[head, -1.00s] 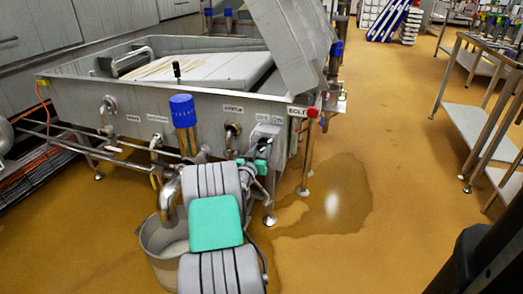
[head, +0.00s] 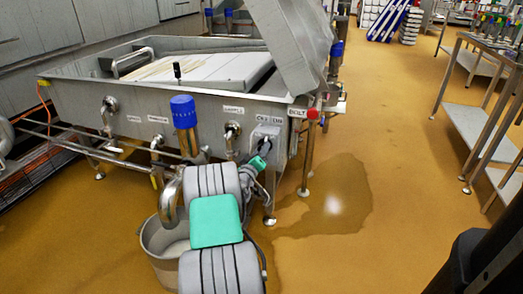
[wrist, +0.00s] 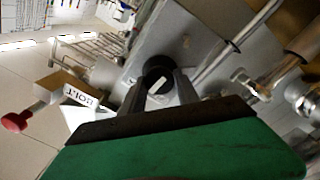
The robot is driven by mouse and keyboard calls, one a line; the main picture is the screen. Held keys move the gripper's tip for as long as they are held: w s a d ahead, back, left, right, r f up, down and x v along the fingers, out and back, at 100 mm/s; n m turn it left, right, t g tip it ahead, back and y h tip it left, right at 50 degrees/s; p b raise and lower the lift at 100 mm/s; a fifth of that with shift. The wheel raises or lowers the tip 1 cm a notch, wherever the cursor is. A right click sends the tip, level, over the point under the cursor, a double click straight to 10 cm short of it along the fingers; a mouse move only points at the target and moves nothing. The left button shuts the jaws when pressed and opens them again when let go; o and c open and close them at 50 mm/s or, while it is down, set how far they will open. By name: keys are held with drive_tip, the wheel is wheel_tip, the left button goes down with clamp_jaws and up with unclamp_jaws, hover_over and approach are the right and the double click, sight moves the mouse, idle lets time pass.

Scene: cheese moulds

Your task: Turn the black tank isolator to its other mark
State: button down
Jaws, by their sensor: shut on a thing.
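The black tank isolator (wrist: 157,80) is a round black knob with a white bar across its face, on a grey plate of the tank. In the wrist view the bar slants up to the right. My gripper (wrist: 158,98) has its two dark fingers closed on either side of the knob, shut on it. In the head view my gripper (head: 265,149) is at the grey isolator box at the tank's front right corner. The isolator is mostly hidden there behind the fingers, and the small label above it is too blurred to read.
A red knob (head: 312,114) beside a BOLT label sits just right of the isolator; it also shows in the wrist view (wrist: 15,122). Pipes and valves line the tank front. A bucket (head: 160,250) stands below my arm. The wet floor at right is clear.

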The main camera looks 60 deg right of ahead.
drive_tip(key=n+p, duration=0.4)
drive_tip(key=n, duration=0.6)
drive_tip(key=shift+n+t, duration=0.4)
drive_tip(key=shift+f, duration=0.1)
drive_tip(key=c, duration=0.9)
unclamp_jaws()
drive_tip(key=s+a+p, duration=0.1)
drive_tip(key=a, duration=0.6)
drive_tip(key=shift+a+f, duration=0.2)
drive_tip(key=shift+a, duration=0.2)
drive_tip(key=shift+s, duration=0.1)
